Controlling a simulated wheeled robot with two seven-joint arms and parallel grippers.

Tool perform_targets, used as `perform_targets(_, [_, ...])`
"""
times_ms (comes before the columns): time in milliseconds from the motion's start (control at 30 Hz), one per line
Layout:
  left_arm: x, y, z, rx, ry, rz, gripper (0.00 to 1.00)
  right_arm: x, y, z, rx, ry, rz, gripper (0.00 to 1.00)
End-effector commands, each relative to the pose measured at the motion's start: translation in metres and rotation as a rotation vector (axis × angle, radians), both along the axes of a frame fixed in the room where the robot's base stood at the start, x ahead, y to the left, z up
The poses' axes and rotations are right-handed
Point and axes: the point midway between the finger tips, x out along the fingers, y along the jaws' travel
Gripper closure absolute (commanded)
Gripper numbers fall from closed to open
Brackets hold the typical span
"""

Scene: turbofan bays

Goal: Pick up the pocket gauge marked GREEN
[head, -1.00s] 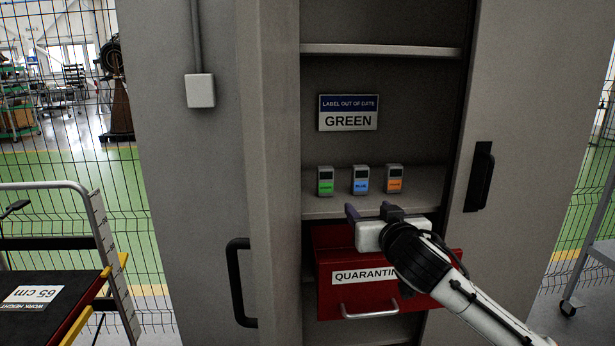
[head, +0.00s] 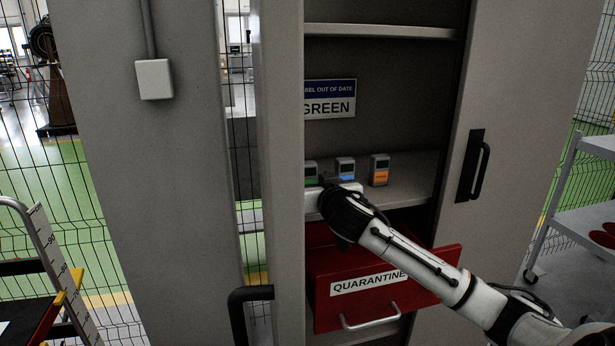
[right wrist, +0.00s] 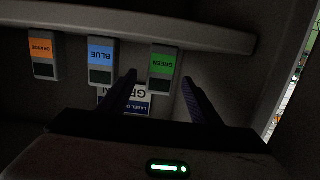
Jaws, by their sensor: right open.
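The GREEN pocket gauge (head: 311,169) stands on the cabinet shelf (head: 408,190), leftmost of three gauges in the head view. My right gripper (head: 325,184) is in front of it and hides its lower part; its fingers are hard to make out there. In the right wrist view, which is upside down, the gauge's green label (right wrist: 163,62) shows between the tips of my open right gripper (right wrist: 159,79), with space on both sides. Nothing is held. My left gripper is not in view.
The BLUE gauge (head: 345,168) and the orange gauge (head: 380,170) stand to the right on the shelf. A sign (head: 330,98) reading GREEN is on the back wall. The cabinet's left upright (head: 278,130) is close to my gripper. A red QUARANTINE drawer (head: 375,285) juts out below.

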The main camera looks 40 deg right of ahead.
Motion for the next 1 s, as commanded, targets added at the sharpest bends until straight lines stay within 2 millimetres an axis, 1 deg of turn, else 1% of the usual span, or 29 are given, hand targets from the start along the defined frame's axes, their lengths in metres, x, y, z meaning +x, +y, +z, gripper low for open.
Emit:
perform_targets(33, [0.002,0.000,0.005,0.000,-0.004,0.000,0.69,0.007,-0.004,0.002,-0.001,-0.001,-0.002,0.42])
perform_targets(100, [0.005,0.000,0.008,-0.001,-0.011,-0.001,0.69,0.015,-0.008,0.000,0.001,0.000,-0.001,0.42])
perform_targets(200, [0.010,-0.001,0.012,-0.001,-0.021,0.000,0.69,0.023,-0.012,-0.003,0.001,0.000,0.000,0.42])
perform_targets(300, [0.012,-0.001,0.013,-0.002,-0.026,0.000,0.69,0.026,-0.013,-0.003,0.001,-0.001,0.001,0.42])
perform_targets(500, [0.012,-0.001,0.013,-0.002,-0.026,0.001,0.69,0.026,-0.013,-0.004,0.001,-0.001,0.002,0.42])
perform_targets(567, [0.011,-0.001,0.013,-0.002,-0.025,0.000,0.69,0.026,-0.013,-0.004,0.001,-0.001,0.002,0.52])
perform_targets(600, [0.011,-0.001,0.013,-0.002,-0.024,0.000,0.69,0.026,-0.013,-0.004,0.000,0.000,0.002,0.59])
perform_targets(667, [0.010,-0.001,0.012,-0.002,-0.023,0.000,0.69,0.026,-0.013,-0.004,0.000,0.000,0.002,0.69])
perform_targets(800, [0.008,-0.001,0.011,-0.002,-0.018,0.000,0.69,0.026,-0.013,-0.004,0.000,0.000,0.002,0.93])
perform_targets(1000, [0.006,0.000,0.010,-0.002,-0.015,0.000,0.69,0.026,-0.013,-0.003,-0.001,-0.002,0.002,0.93])
